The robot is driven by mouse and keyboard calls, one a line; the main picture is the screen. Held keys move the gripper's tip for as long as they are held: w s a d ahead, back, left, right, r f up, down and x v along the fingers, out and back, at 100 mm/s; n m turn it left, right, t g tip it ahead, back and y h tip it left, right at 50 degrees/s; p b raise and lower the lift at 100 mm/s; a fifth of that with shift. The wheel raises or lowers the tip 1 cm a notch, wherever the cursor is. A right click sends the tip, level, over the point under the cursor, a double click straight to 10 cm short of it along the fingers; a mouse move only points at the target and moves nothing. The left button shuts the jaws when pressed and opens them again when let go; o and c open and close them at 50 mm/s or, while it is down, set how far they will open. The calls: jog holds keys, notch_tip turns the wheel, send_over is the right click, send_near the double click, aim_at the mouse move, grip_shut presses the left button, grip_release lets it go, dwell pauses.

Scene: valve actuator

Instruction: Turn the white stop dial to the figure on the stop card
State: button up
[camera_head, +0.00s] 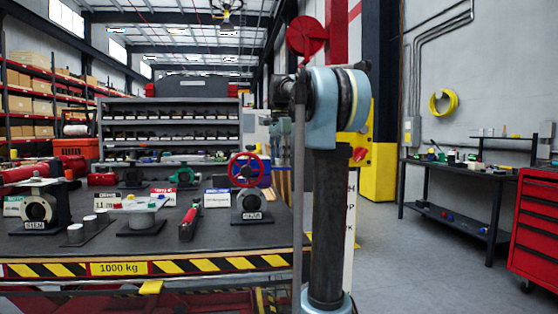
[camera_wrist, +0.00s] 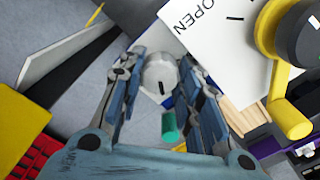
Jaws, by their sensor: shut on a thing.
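The white dial (camera_wrist: 158,76) sits between the fingers of my gripper (camera_wrist: 161,62) in the wrist view. The gripper is shut on it, with a finger at each side. A short dark mark shows on the dial's face. I cannot make out any figures around it. A white plate (camera_wrist: 222,38) printed OPEN lies just beyond, to the upper right. I cannot pick out the stop card or its figure in either view. My gripper does not show in the head view, where my arm stands in front.
A yellow lever (camera_wrist: 278,95) with a dark hub lies right of the dial. A teal piece (camera_wrist: 169,127) shows below it. In the head view, a bench (camera_head: 200,245) with valves and cards is at left, a red tool cabinet (camera_head: 535,225) at right. The floor between is clear.

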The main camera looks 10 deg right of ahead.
jog(key=shift+w+n, duration=0.15)
jog(key=shift+n, duration=0.15)
jog(key=o, duration=1)
jog(key=shift+o, duration=0.2)
jog(key=shift+r, duration=3.95)
